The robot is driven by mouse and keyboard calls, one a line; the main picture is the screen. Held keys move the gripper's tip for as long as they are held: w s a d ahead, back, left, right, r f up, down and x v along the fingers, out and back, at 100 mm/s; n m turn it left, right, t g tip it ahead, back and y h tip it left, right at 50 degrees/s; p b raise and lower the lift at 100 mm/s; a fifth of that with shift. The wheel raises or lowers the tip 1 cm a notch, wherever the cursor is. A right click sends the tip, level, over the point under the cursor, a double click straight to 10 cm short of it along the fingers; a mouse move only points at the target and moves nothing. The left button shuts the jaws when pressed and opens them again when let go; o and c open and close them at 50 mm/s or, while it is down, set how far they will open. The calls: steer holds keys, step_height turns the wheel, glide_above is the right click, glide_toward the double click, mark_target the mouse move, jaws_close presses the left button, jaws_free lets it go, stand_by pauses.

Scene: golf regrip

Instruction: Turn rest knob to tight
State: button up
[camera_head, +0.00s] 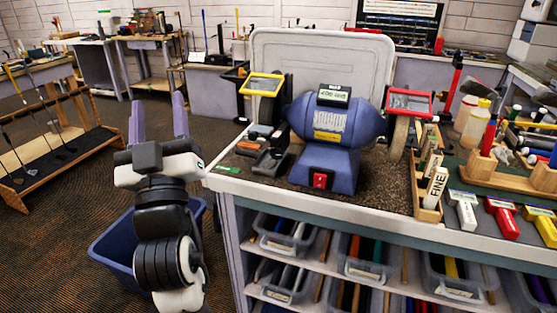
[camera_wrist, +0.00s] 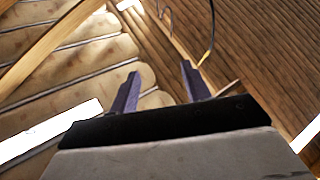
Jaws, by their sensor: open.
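A blue bench grinder (camera_head: 336,128) stands on a dark mat on the workbench (camera_head: 330,215). It has a yellow-framed shield (camera_head: 262,84) on its left and a red-framed shield (camera_head: 409,102) on its right. Dark rest parts (camera_head: 270,155) sit low at the grinder's left side. I cannot clearly make out the rest knob among them. My gripper (camera_head: 158,104) is open and empty, fingers pointing up, left of the bench and apart from the grinder. In the wrist view, its two purple fingers (camera_wrist: 160,74) are spread with nothing between them.
A blue bin (camera_head: 115,250) stands on the floor behind my arm. A wooden club rack (camera_head: 55,150) is at the left. Sanding blocks (camera_head: 436,185), bottles and tools crowd the bench's right side. Bins fill the shelves below. Carpet between rack and bench is open.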

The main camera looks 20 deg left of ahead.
steer(key=w+d+f+m+g+h+b, duration=0.1)
steer(key=w+d+f+m+h+b, duration=0.1)
steer(key=w+d+f+m+h, duration=0.45)
steer(key=g+h, duration=0.3)
steer(key=h, duration=0.5)
glide_toward(275, 154)
steer(key=shift+m+y, duration=0.25)
steer(key=w, duration=0.4)
steer(key=w+p, duration=0.1)
steer(key=w, duration=0.3)
steer(key=w+p, duration=0.1)
steer(key=w, duration=0.3)
steer(key=shift+w+d+r, duration=0.15)
steer(key=shift+d, duration=0.25)
